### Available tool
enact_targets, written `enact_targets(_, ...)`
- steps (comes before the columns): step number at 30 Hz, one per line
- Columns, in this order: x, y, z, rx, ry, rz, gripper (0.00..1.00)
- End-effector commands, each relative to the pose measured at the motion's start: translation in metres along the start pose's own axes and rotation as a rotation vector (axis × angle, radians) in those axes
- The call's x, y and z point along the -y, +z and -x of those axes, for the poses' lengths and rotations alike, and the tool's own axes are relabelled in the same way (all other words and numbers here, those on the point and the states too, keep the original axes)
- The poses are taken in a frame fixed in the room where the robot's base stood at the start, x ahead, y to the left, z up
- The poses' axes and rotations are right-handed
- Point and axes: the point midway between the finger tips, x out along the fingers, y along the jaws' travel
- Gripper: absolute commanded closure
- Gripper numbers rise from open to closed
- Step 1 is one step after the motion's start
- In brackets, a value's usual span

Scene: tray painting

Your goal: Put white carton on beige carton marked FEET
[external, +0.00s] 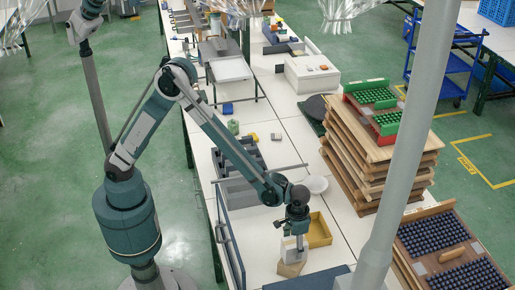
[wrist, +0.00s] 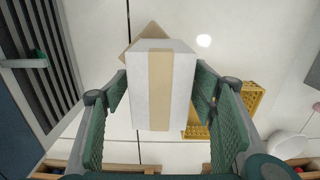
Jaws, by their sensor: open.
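The white carton (wrist: 183,85), with a tan tape strip down its middle, is between the fingers of my gripper (wrist: 161,90) in the wrist view. The fingers are open, one on each side of it. In the external view the white carton (external: 289,249) is upright below my gripper (external: 296,232). The beige carton (external: 290,268) is directly under it, and the white one appears to rest on top. In the wrist view only corners of the beige carton (wrist: 152,31) show past the white one, turned at an angle to it. The marking FEET cannot be read.
A yellow crate (external: 319,231) stands close to the right of the cartons. A grey divided bin (external: 237,190) is at the left. A white round dish (external: 316,184) lies behind. Stacked wooden trays (external: 372,165) stand at the right.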

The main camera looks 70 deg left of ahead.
Motion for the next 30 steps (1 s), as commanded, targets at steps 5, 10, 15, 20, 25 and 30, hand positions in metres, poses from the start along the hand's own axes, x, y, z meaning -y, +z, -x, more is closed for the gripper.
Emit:
enact_targets(5, 0.0, 0.0, 0.02, 0.0, 0.0, 0.0, 0.43)
enact_targets(10, 0.0, 0.0, 0.045, 0.0, 0.0, 0.0, 0.43)
enact_targets(15, 0.0, 0.0, 0.071, 0.0, 0.0, 0.0, 0.43)
enact_targets(20, 0.0, 0.0, 0.093, 0.0, 0.0, 0.0, 0.43)
enact_targets(25, 0.0, 0.0, 0.107, 0.0, 0.0, 0.0, 0.43)
enact_targets(30, 0.0, 0.0, 0.113, 0.0, 0.0, 0.0, 0.43)
